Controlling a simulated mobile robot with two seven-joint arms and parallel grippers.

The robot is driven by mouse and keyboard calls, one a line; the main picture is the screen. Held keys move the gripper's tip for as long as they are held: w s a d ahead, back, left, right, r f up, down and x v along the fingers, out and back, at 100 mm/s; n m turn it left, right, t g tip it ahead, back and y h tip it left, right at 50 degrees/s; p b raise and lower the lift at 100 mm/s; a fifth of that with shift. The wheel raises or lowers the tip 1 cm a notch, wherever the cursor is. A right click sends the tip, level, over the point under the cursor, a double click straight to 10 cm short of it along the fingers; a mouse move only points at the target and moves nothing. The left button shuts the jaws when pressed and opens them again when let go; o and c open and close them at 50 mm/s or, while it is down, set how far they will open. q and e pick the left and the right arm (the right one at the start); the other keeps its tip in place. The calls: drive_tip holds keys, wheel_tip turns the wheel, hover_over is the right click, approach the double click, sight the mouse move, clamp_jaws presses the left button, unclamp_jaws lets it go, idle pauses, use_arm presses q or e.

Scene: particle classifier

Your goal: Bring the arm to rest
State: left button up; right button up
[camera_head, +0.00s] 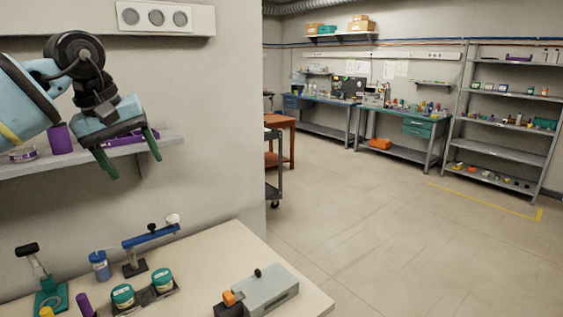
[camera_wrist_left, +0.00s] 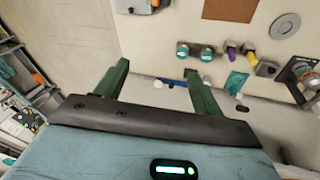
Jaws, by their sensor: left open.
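My left arm comes in from the left in the head view. My left gripper (camera_head: 134,168) is raised above the near table, in front of the wall shelf, with its green fingers pointing down. The fingers are spread apart with nothing between them. In the left wrist view the two green fingers (camera_wrist_left: 157,70) are also apart and empty, with the tabletop beyond them. My right gripper is in neither view.
The near table (camera_head: 215,255) holds a blue bottle (camera_head: 100,265), a blue-armed stand (camera_head: 135,262), teal-lidded jars (camera_head: 162,279) and a grey box (camera_head: 270,290). The wall shelf (camera_head: 40,165) carries a purple cup (camera_head: 60,139). Open floor (camera_head: 370,220) lies right.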

use_arm(q)
drive_tip(key=s+d+f+n+h, duration=0.4)
drive_tip(key=d+f+n+h, duration=0.6)
drive_tip(key=d, duration=0.5)
drive_tip(key=s+d+f+n+h, duration=0.4)
drive_tip(key=d+f+n+h, duration=0.45)
drive_tip(key=d+f, duration=0.45)
drive_tip(key=s+a+f+n+t+y, duration=0.2)
drive_tip(key=a+f+n+t+y, duration=0.15)
drive_tip(key=f+n, duration=0.55)
drive_tip(key=s+a+f+n+t+y, duration=0.25)
drive_tip(key=f+n+t+y, duration=0.2)
drive_tip(key=n, duration=0.85)
drive_tip(key=s+a+f+n+t+y, duration=0.1)
drive_tip(key=a+f+n+t+y, duration=0.4)
drive_tip(key=n, duration=0.6)
drive_tip(key=s+a+f+n+g+y, duration=0.2)
drive_tip(key=s+a+f+n+g, duration=0.1)
drive_tip(key=s+f+n, duration=0.3)
drive_tip(key=s+a+f+n+g+y, duration=0.3)
drive_tip(key=s+a+f+n, duration=0.2)
drive_tip(key=s+f, duration=0.6)
drive_tip(key=s+n, duration=0.2)
drive_tip(key=s, duration=0.1)
drive_tip(key=shift+f+g, duration=0.2)
drive_tip(key=shift+g, duration=0.1)
drive_tip(key=shift+a+y, duration=0.1)
drive_tip(key=shift+y, duration=0.15)
